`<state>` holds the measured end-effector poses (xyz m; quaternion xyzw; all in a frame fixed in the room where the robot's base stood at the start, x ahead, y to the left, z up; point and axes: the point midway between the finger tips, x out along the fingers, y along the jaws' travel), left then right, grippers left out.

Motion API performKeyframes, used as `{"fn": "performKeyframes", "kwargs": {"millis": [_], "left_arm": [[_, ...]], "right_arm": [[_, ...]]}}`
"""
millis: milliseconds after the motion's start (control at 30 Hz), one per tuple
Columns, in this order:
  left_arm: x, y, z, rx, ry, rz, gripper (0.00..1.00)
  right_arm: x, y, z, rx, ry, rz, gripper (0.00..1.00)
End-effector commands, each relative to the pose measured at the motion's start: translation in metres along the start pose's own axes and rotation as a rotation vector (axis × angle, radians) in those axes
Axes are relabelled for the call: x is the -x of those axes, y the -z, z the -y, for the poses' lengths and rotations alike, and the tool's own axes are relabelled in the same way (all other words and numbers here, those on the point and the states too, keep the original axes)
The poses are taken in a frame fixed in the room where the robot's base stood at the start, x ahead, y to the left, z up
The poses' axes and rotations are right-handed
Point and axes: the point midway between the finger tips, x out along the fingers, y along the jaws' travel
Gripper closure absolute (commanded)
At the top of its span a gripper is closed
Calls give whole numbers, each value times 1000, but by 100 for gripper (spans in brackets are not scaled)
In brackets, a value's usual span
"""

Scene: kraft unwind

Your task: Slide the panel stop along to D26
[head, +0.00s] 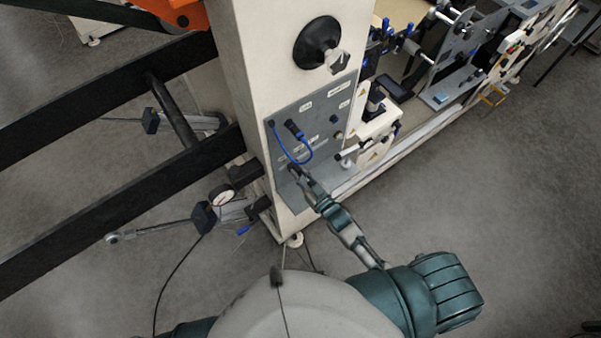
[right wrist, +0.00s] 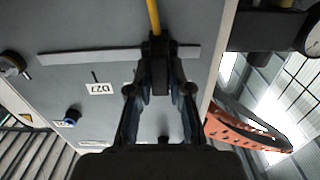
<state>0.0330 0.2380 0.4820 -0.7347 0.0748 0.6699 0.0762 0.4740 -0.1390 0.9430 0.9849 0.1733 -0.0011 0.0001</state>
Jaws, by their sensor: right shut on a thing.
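The grey control panel (head: 318,125) is on the front of the pale machine column in the head view. My right gripper (head: 294,172) is at the panel's lower left part. In the right wrist view its two fingers (right wrist: 158,92) are closed around a small black block, which looks like the panel stop (right wrist: 157,60). The block sits across a light grey rail (right wrist: 100,57), at its end toward the panel's edge. A label reading D27 (right wrist: 99,88) is beside the rail. Another small label (right wrist: 62,124) is too small to read. My left gripper is out of view.
A blue cable (head: 309,155) loops over the panel in the head view. A yellow rod (right wrist: 153,16) runs beyond the stop in the right wrist view. A black knob (right wrist: 13,64) is at the rail's other end. Dark beams (head: 120,190) cross at left; open floor lies right.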

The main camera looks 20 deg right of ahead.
Motion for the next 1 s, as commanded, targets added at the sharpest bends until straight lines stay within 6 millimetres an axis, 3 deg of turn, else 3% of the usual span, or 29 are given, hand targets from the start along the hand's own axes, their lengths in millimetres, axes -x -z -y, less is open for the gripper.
{"fn": "performKeyframes", "kwargs": {"millis": [167,400,667,700,767,1000], "left_arm": [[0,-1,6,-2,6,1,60],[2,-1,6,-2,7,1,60],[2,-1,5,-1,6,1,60],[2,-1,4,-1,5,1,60],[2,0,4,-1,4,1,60],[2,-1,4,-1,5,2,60]], "right_arm": [[-1,2,-5,0,0,-6,100],[-1,4,-37,3,0,-8,100],[-1,4,-37,-1,0,-10,100],[-2,4,-37,-1,0,-10,72],[-2,4,-36,0,0,-9,57],[-1,2,-36,-1,0,-6,56]]}}
